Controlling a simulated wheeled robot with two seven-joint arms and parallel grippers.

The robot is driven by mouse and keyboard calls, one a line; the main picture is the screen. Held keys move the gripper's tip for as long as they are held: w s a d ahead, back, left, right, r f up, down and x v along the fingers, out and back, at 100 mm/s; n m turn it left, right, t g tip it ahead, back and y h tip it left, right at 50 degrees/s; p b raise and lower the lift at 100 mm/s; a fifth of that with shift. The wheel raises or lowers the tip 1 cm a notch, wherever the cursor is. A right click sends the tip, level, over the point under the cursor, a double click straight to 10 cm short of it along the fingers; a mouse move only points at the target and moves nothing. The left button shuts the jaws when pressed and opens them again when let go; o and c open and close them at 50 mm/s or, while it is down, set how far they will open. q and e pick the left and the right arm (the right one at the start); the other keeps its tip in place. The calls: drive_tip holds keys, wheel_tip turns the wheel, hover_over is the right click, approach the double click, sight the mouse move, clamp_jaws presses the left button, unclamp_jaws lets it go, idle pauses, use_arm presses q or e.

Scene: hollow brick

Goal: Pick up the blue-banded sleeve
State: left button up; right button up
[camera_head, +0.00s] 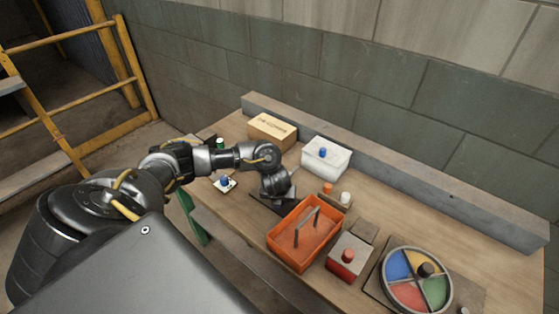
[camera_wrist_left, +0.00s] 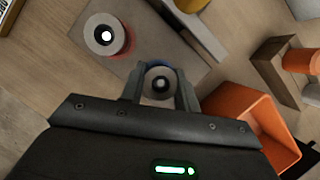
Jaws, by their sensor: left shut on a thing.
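My left gripper (camera_head: 279,198) is low over the bench, just left of the orange tray, in the head view. In the left wrist view its two fingers (camera_wrist_left: 160,88) are shut on the blue-banded sleeve (camera_wrist_left: 158,84), a round grey piece with blue showing at its far edge. I cannot tell whether the sleeve is clear of the brown board (camera_wrist_left: 172,42) below. A red-banded sleeve (camera_wrist_left: 106,36) stands on that board, apart from the fingers. The gripper hides the held sleeve in the head view. My right gripper is not in view.
The orange tray (camera_head: 273,239) with a grey handle is close to the gripper. Orange and white cylinders (camera_head: 328,188), a white box (camera_head: 325,165), a cardboard box (camera_head: 272,130), a red box (camera_head: 348,268) and a coloured round dish (camera_head: 415,302) share the bench.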

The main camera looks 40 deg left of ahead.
use_arm(q)
drive_tip(key=shift+w+r, duration=0.1)
drive_tip(key=shift+r, duration=0.5)
wheel_tip(320, 180, up, 2)
drive_tip(key=shift+r, duration=0.15)
drive_tip(key=s+d+r+p, duration=0.1)
drive_tip(key=s+r+p, duration=0.2)
drive_tip(key=s, duration=0.1)
drive_tip(key=s+r+p, duration=0.3)
drive_tip(key=s+p, duration=0.1)
drive_tip(key=s, duration=0.1)
drive_tip(key=s+d+r+p, duration=0.1)
drive_tip(key=s+r+p, duration=0.2)
drive_tip(key=s+p, duration=0.1)
drive_tip(key=shift+s+d+r, duration=0.3)
drive_tip(key=shift+s, duration=0.15)
